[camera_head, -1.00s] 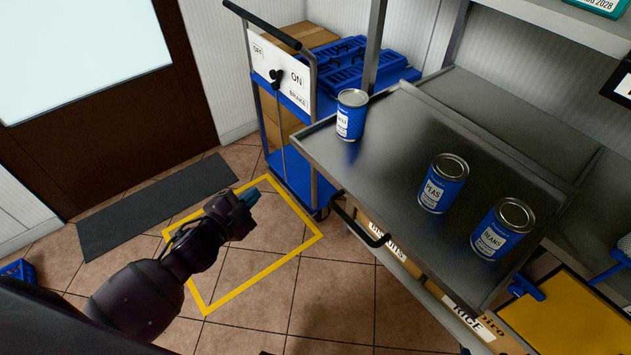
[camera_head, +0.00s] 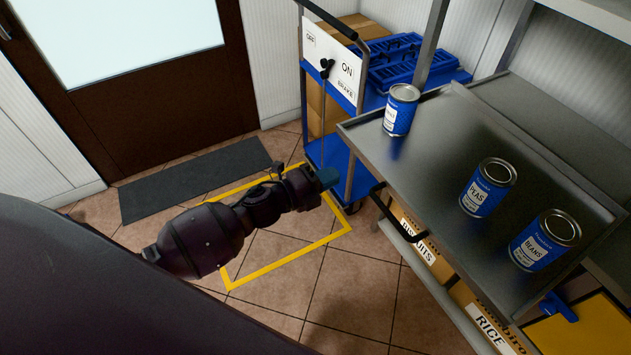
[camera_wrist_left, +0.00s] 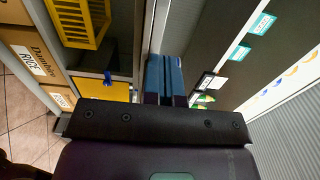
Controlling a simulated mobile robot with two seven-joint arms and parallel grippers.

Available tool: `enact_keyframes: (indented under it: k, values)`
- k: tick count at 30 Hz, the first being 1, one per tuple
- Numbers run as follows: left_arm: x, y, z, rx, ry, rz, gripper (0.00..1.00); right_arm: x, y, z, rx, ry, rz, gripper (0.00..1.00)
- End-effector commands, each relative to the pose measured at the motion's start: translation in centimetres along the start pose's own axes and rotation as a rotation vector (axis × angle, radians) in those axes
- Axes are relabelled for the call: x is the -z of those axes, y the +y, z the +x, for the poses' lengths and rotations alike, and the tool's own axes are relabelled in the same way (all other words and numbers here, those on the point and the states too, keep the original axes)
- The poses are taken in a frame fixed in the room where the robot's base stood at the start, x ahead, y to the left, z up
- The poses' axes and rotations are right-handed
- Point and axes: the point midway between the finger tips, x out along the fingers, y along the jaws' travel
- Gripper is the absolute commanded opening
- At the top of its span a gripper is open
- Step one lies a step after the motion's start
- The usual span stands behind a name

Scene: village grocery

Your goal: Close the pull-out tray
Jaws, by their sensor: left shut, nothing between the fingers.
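The grey metal pull-out tray (camera_head: 440,140) stands out from the shelf unit, with a dark bar handle (camera_head: 379,212) on its front edge. My right gripper is not in view.
A trolley with a blue deck (camera_head: 335,155) and an ON/OFF brake sign stands beyond the tray's left corner. Below the tray are boxes marked biscuits (camera_head: 420,243) and rice (camera_head: 488,320). A yellow panel (camera_head: 585,330) is at lower right. Floor inside the yellow outline is clear.

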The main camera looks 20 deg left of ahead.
Motion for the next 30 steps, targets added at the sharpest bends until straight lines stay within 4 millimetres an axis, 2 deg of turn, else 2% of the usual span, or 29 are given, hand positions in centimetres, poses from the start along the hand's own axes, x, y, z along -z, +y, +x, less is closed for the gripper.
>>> enact_keyframes:
  k: [6,12,18,30]
  values:
    - [0.0,0.0,4.0,0.001,0.000,-0.001,0.00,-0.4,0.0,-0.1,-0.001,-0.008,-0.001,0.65]
    - [0.0,0.0,6.5,0.000,-0.002,-0.002,0.00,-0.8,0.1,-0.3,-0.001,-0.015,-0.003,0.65]
    - [0.0,0.0,7.6,0.000,-0.001,-0.002,0.00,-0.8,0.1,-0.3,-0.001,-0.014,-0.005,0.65]
    - [0.0,0.0,7.7,0.000,-0.002,-0.002,0.00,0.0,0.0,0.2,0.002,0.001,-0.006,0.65]
